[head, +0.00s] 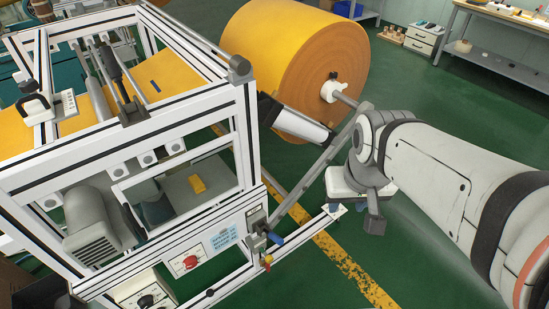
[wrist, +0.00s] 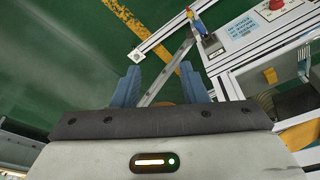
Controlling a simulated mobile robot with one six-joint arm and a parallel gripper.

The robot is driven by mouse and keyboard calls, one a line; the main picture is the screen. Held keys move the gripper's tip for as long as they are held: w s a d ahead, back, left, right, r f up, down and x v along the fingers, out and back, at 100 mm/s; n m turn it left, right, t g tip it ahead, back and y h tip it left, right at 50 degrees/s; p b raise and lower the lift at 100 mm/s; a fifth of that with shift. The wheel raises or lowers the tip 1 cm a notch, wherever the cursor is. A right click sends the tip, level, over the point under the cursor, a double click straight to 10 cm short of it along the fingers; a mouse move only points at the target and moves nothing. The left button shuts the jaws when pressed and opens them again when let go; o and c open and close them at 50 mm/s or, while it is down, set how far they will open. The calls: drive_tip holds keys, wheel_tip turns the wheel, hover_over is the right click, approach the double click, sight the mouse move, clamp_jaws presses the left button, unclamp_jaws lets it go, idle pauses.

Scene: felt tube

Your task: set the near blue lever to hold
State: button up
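The near blue lever (head: 274,238) is on the lower right corner post of the white machine frame, beside a metal plate. A small yellow and red fitting (head: 267,261) is just below it. In the wrist view the blue lever (wrist: 198,27) is near the top, right of centre. My gripper (head: 348,208) is to the right of the lever and apart from it. In the wrist view my gripper (wrist: 160,69) has its two blue fingers spread with nothing held between them. The lever's setting marks are too small to read.
A blue-lettered label (head: 223,238) and a red knob (head: 190,262) are left of the lever. A large orange felt roll (head: 290,55) stands behind. A low white frame rail (head: 305,233) extends right near the gripper. Green floor (head: 430,130) is open to the right.

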drive_tip(key=w+a+f+n+g+b, duration=0.1)
drive_tip(key=w+a+f+b, duration=0.1)
drive_tip(key=f, duration=0.2)
drive_tip(key=w+a+f+n+g+b, duration=0.1)
drive_tip(key=w+a+f+b, duration=0.1)
drive_tip(key=w+f+b, duration=0.1)
drive_tip(key=w+a+f+n+g+h+b, duration=0.1)
drive_tip(key=w+f+b, duration=0.1)
drive_tip(key=f, duration=0.3)
drive_tip(key=shift+w+a+n+b, duration=0.3)
drive_tip(key=shift+w+a+b, duration=0.1)
drive_tip(key=shift+w, duration=0.15)
drive_tip(key=n+g+h+b, duration=0.2)
drive_tip(key=n+h+b, duration=0.15)
drive_tip(key=b, duration=0.25)
hover_over(277, 239)
drive_tip(key=w+a, duration=0.2)
wheel_tip(277, 239, down, 17)
drive_tip(key=shift+n, duration=0.25)
drive_tip(key=b+x, duration=0.1)
drive_tip(key=x, duration=0.3)
drive_tip(key=b+x, duration=0.1)
drive_tip(key=x, duration=0.3)
drive_tip(key=shift+s+a, duration=0.2)
drive_tip(key=shift+s, duration=0.05)
clamp_jaws()
